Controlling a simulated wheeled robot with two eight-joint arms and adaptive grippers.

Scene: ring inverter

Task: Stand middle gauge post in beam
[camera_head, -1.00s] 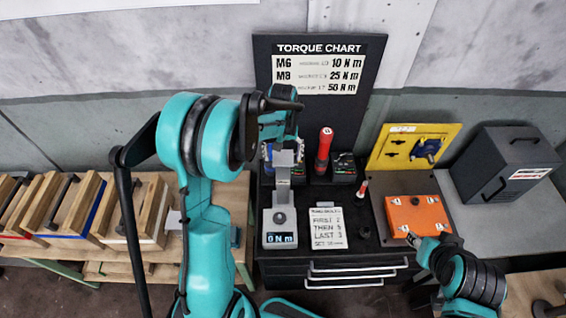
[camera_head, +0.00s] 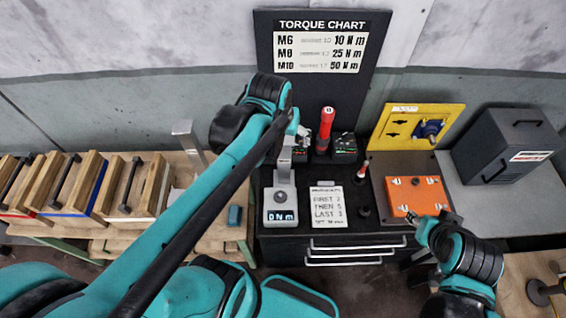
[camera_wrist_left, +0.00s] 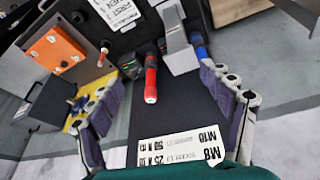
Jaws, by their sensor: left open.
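I cannot tell for sure which part is the middle gauge post or the beam. A grey upright post (camera_head: 284,160) stands on the tester with the "0 N m" display (camera_head: 281,216); it also shows in the left wrist view (camera_wrist_left: 179,45). Another grey post (camera_head: 188,140) rises by the wooden bench at left. My left gripper (camera_head: 297,130) is above the back of the black cabinet, near the tester post. In the left wrist view my left gripper (camera_wrist_left: 160,78) is open and empty, its fingers apart. My right gripper (camera_head: 424,222) is by the orange block; its fingers are unclear.
A red-handled tool (camera_head: 326,125) stands in a black holder right of the left gripper, with a blue-handled one (camera_wrist_left: 201,48) beside the post. The torque chart board (camera_head: 320,62) is behind. A yellow panel (camera_head: 413,124), orange block (camera_head: 415,194) and black case (camera_head: 506,145) are right.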

